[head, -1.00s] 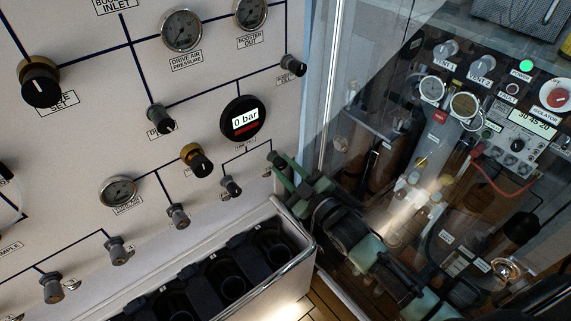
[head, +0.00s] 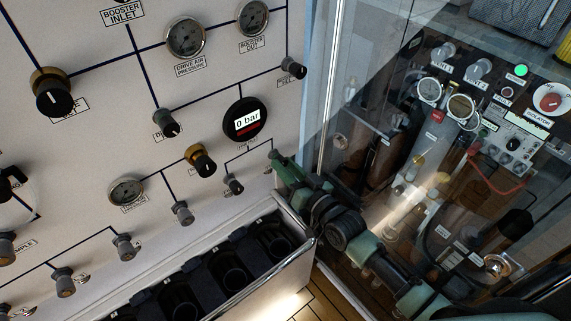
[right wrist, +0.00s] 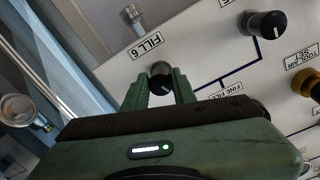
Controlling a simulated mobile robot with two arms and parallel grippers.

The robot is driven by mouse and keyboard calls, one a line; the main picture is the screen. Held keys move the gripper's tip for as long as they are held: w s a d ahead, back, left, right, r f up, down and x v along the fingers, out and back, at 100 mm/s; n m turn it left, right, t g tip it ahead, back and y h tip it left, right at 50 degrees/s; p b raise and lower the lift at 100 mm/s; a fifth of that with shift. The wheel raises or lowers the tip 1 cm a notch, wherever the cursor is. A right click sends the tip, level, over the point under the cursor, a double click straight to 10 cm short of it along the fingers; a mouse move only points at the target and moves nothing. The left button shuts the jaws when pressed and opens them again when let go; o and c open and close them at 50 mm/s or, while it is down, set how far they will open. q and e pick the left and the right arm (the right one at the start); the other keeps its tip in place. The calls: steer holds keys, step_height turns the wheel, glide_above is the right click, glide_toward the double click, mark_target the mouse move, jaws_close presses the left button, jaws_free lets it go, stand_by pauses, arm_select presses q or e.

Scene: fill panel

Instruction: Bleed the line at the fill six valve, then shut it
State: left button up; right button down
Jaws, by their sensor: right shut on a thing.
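The fill six valve is a small grey and black knob (right wrist: 160,80) beside the "FILL 6" label (right wrist: 146,48) in the right wrist view. My right gripper (right wrist: 159,88) has its green fingers on either side of this knob and is shut on it. In the head view my right gripper (head: 277,160) reaches the panel's right edge and hides the knob. A round black digital gauge (head: 246,120) reads 0 bar. My left gripper is not in view.
Another knob (head: 234,184) sits just left of my right gripper. An open-topped rack with dark round wells (head: 283,213) lies below the panel. A glass-fronted cabinet (head: 345,110) stands close on the right.

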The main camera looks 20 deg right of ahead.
steer(key=shift+s+a+f+m, duration=0.1)
steer(key=shift+f+m, duration=0.05)
steer(key=shift+m, duration=2.15)
steer(key=c, duration=1.2)
jaws_free()
steer(key=shift+o, duration=0.2)
steer(key=b+v, duration=0.2)
steer(key=v, duration=0.5)
steer(key=shift+s, duration=0.35)
